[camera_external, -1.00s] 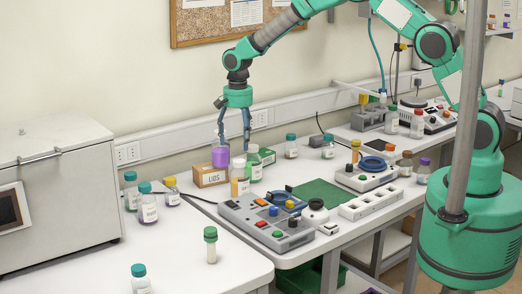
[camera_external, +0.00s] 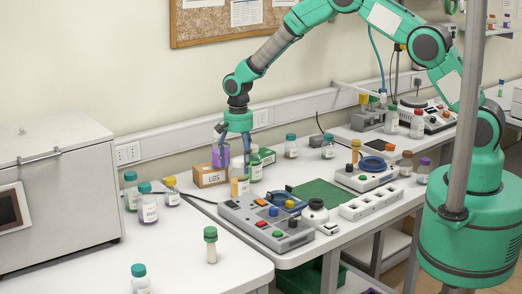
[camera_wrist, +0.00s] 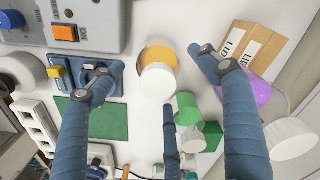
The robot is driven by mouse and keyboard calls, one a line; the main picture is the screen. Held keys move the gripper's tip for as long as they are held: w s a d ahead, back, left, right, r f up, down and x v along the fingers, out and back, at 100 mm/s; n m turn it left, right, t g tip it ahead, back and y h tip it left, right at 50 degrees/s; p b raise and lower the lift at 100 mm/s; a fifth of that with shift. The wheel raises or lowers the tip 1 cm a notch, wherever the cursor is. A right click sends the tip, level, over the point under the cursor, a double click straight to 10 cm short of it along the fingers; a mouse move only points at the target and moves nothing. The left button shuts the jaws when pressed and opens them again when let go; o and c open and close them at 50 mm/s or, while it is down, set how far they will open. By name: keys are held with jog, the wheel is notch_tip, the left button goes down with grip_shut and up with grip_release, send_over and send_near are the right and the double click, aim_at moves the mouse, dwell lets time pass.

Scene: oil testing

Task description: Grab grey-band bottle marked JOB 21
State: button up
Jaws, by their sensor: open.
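My gripper (camera_external: 235,152) is open and points down over a cluster of bottles at the back of the bench. In the wrist view its blue fingers (camera_wrist: 158,82) are spread around a white-capped bottle with an orange-yellow band (camera_wrist: 158,52), which also shows below the gripper in the external view (camera_external: 239,187). I cannot make out a grey band or the marking JOB 21 on any bottle.
A cardboard box marked LIDS (camera_external: 210,177) stands left of the bottles. A grey control box (camera_external: 262,222) and a green mat (camera_external: 306,192) lie in front and to the right. Several teal-capped bottles (camera_external: 147,207) stand left.

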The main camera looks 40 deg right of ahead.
aim_at(239, 174)
jog(key=shift+f, duration=0.15)
jog(key=shift+s+f+p, duration=0.1)
jog(key=shift+f+p, duration=0.4)
jog(key=shift+f, duration=2)
jog(key=c, duration=1.6)
jog(key=shift+r, duration=0.1)
jog(key=shift+c, duration=0.2)
jog(key=shift+r+b, duration=0.6)
jog(key=shift+r, duration=4.35)
